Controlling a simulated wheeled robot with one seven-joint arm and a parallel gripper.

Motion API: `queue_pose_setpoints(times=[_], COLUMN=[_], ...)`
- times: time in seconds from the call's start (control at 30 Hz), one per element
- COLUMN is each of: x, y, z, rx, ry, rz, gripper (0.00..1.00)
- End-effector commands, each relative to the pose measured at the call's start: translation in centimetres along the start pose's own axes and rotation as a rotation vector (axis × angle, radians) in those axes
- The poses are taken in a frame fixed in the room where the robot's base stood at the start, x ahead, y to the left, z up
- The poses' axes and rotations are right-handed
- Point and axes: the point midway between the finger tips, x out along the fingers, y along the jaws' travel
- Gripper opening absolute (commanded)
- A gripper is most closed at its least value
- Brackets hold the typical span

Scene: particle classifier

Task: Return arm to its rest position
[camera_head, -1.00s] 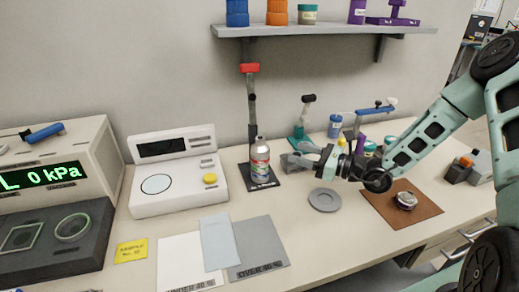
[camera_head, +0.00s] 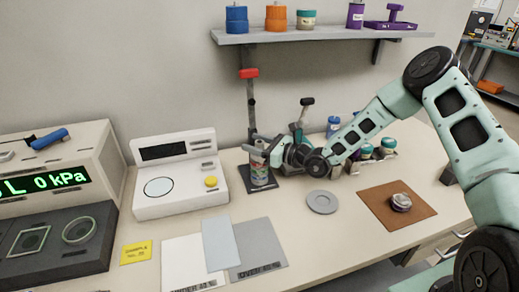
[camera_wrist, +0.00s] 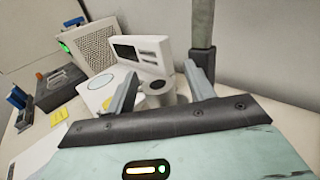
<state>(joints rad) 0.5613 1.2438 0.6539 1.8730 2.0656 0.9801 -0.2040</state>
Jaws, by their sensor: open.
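I cannot tell whether a finger touches the can. My arm (camera_head: 400,105) stretches in from the right above the bench.
A white instrument (camera_head: 175,172) with a yellow button stands left of the can. A grey disc (camera_head: 322,202) and a brown mat (camera_head: 375,208) with a small metal tin (camera_head: 401,202) lie to the right. A shelf (camera_head: 320,35) hangs above. A dark post with a red top (camera_head: 249,73) rises behind the can.

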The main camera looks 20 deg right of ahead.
Motion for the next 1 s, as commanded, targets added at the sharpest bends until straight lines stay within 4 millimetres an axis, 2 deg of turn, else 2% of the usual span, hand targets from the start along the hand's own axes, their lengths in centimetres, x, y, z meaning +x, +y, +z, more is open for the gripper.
queue_pose_setpoints(times=[0.1,0.3,0.33,0.5,0.53,0.83,1.0], x=[0.8,0.8,0.8,0.8,0.8,0.8,0.8], y=[0.1,0.0,0.0,0.0,0.0,0.0,0.0], z=[-0.1,-0.1,-0.1,-0.1,-0.1,0.1,1.4], rx=[0.001,0.001,0.001,0.001,0.001,0.0,-0.001], ry=[0.001,0.001,0.001,0.001,0.001,0.0,-0.001], rz=[0.001,0.0,0.0,0.0,0.0,0.0,0.0], gripper=[0.54,0.54,0.51,0.03,0.0,0.0,0.0])
